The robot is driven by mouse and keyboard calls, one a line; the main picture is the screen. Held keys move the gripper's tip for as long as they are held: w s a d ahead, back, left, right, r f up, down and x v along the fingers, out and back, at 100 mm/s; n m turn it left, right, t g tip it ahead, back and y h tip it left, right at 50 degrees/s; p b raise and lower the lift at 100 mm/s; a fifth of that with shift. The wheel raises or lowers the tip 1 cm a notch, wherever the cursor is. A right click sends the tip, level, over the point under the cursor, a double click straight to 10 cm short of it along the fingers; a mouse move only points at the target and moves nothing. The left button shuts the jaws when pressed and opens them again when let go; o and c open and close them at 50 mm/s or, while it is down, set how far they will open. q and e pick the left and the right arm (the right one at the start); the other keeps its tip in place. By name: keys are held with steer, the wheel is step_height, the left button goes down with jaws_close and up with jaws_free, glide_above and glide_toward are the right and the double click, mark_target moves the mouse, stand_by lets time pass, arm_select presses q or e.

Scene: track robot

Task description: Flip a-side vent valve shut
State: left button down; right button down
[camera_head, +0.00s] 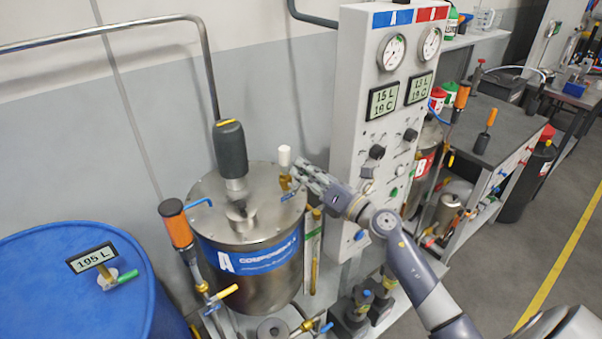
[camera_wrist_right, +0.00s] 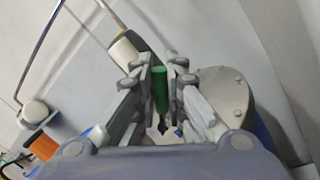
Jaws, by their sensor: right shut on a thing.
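The A-side tank (camera_head: 250,290) is a steel vessel with a blue "A Component" label. On its lid stands a brass valve fitting with a white cap (camera_head: 285,157). My right gripper (camera_head: 302,178) reaches in from the right, its fingers beside this fitting above the lid's right edge. In the right wrist view its fingers are closed around a green handle (camera_wrist_right: 160,92), which stands between them. In the head view the fingers hide this handle. The fitting below the handle is mostly hidden. My left gripper is not in view.
A grey panel (camera_head: 375,160) with gauges and displays stands close to the right of my right gripper. A dark motor (camera_head: 230,150) rises from the lid. A blue drum (camera_head: 50,290) stands farther left.

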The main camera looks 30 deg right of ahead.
steer(key=shift+w+d+f+m+t+h+b, duration=0.1)
steer(key=shift+d+f+m+t+h+b, duration=0.45)
steer(key=shift+m, duration=1.55)
steer(key=shift+d+f+m+g+h+p, duration=0.15)
steer(key=shift+f+m+h, duration=0.5)
steer(key=shift+m, duration=1.45)
steer(key=shift+w+d+f+m+t+h+b, duration=0.1)
steer(key=shift+d+f+m+t+h+b, duration=0.2)
steer(key=shift+f+m, duration=1.25)
steer(key=shift+r+m, duration=0.55)
steer(key=shift+m, duration=0.1)
steer(key=c, duration=1.7)
jaws_free()
steer(key=shift+o, duration=0.2)
steer(key=shift+s, duration=0.15)
steer(key=v, duration=1.1)
steer(key=shift+s+d, duration=0.15)
steer(key=shift+s, duration=0.25)
steer(key=shift+f, duration=0.2)
